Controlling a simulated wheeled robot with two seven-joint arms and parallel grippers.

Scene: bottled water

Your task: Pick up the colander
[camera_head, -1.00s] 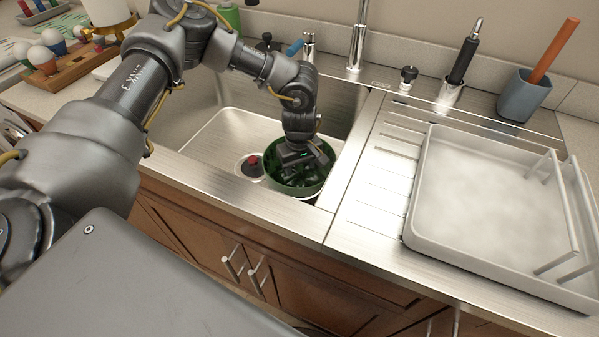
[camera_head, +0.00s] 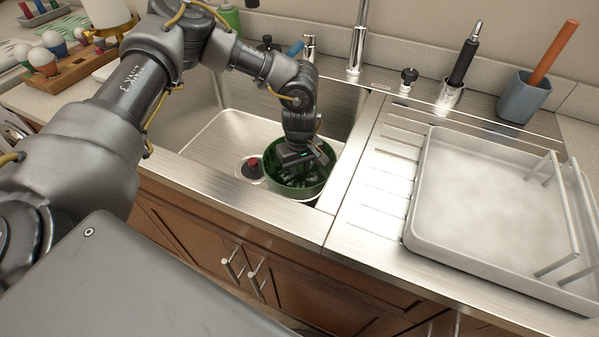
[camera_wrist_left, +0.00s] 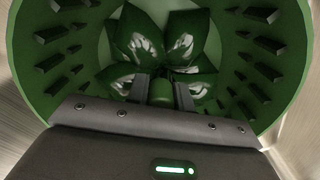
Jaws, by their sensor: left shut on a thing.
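The green colander (camera_head: 300,187) is in the sink basin, near its front right corner. In the left wrist view the colander (camera_wrist_left: 272,60) fills most of the picture, with slots around its wall and a petal-shaped pattern in its middle. My left gripper (camera_head: 304,170) reaches down into the colander. In the wrist view its two fingers (camera_wrist_left: 161,92) are shut on a green post (camera_wrist_left: 161,91) at the colander's centre. The fingertips are partly hidden in the head view. My right gripper is not in view.
The steel sink (camera_head: 222,145) surrounds the colander, with its front rim and right wall close by. A dark red object (camera_head: 252,168) sits at the drain to the left. A white dish rack (camera_head: 432,205) stands on the right drainboard. A faucet (camera_head: 357,45) rises behind.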

